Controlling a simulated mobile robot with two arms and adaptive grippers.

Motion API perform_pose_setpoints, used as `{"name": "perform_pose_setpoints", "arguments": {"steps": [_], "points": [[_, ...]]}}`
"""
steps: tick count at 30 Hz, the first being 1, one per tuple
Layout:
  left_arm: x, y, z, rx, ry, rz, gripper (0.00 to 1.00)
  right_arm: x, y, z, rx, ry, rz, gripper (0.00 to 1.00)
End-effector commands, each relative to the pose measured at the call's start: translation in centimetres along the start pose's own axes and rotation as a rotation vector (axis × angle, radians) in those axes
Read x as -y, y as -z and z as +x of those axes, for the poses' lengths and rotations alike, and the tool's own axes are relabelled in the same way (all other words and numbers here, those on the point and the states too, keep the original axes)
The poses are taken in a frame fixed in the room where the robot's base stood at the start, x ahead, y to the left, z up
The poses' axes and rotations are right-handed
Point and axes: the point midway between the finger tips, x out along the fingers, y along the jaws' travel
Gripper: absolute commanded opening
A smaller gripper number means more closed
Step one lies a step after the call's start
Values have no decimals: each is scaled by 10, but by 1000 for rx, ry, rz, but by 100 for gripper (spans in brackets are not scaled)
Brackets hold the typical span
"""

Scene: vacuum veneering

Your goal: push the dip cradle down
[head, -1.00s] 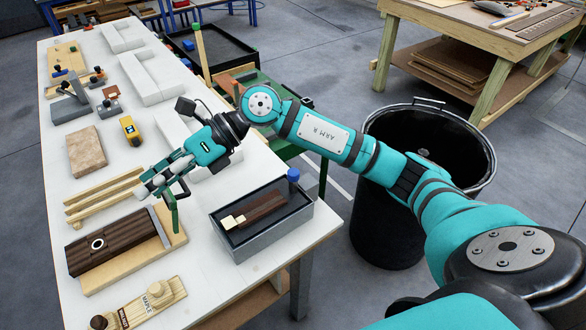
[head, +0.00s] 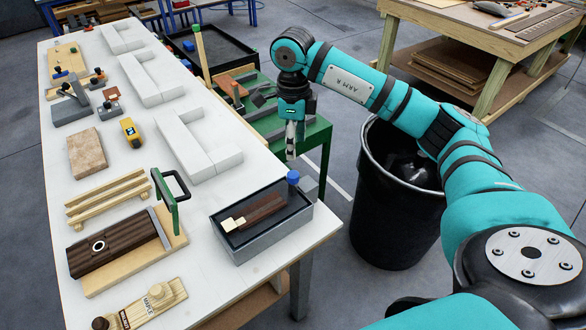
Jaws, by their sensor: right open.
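A grey open-topped tank (head: 262,243) stands at the near right corner of the white table. In it rests a dark wood strip (head: 266,208) with a pale end block (head: 233,223), lying level near the rim. A blue knob (head: 293,177) stands up at the tank's far right corner; it seems to belong to the dip cradle, whose frame I cannot make out. My right gripper (head: 291,155) is open, seen edge-on, pointing straight down just above the blue knob. I cannot tell whether its fingertips touch the knob. My left gripper is not in view.
A green clamp with a black handle (head: 170,185) stands at the dark veneered block (head: 110,245), left of the tank. White U-shaped blocks (head: 200,145) lie behind. A black bin (head: 400,225) stands on the floor right of the table (head: 195,270). A green cart (head: 305,140) is behind my gripper.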

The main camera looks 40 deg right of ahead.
Motion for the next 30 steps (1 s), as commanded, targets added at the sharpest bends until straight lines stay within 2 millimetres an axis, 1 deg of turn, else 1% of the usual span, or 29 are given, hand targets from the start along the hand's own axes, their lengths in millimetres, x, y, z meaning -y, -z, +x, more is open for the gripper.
{"name": "perform_pose_setpoints", "arguments": {"steps": [1, 3, 9, 12, 15, 20, 27, 30], "points": [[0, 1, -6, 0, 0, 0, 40, -1, 1, 10, -5, -4, 0, 53], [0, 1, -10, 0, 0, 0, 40, -1, 1, 26, -4, -4, 0, 53], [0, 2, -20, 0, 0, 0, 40, -1, 0, 66, -1, -4, -1, 53], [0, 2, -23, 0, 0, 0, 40, -2, 0, 81, -1, -4, -1, 53], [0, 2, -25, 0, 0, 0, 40, -1, 0, 91, 0, -2, 0, 53], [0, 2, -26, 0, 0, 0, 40, -1, -1, 99, 2, 0, -2, 53], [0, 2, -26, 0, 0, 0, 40, -1, -1, 100, 2, 0, -2, 53], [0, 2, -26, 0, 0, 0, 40, -1, -1, 100, 2, 0, -1, 40]]}}
